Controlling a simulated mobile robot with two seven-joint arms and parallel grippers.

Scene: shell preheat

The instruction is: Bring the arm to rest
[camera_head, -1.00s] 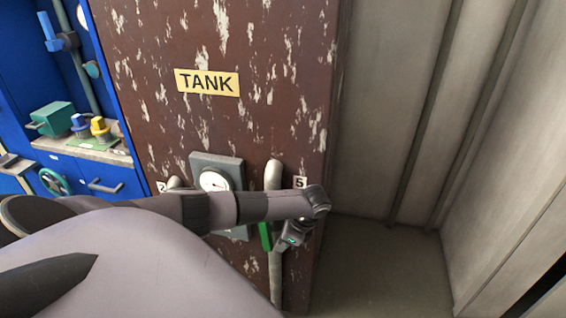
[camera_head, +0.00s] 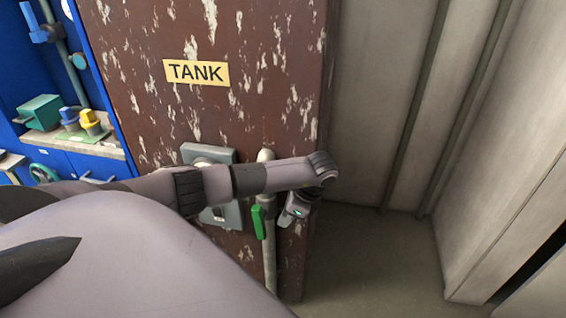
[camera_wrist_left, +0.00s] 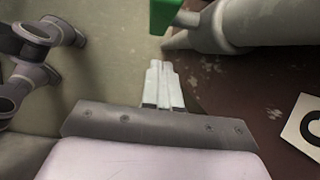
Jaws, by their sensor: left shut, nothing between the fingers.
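My left arm crosses the head view in front of the brown tank panel (camera_head: 270,60). My left gripper (camera_head: 287,222) hangs from its end, just right of the green valve handle (camera_head: 258,222) on a grey pipe (camera_head: 269,275). In the left wrist view the gripper's pale fingers (camera_wrist_left: 163,85) are together with nothing between them. The green handle (camera_wrist_left: 165,14) and the pipe (camera_wrist_left: 260,22) are beyond the fingertips, and the gripper looks apart from them. My right gripper is not in view.
A grey gauge box (camera_head: 222,155) is partly hidden behind my arm. A yellow TANK label (camera_head: 196,73) is above it. Blue cabinets (camera_head: 95,166) with a small bench stand at left. Bare floor (camera_head: 390,265) and pale walls (camera_head: 385,90) lie right of the panel.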

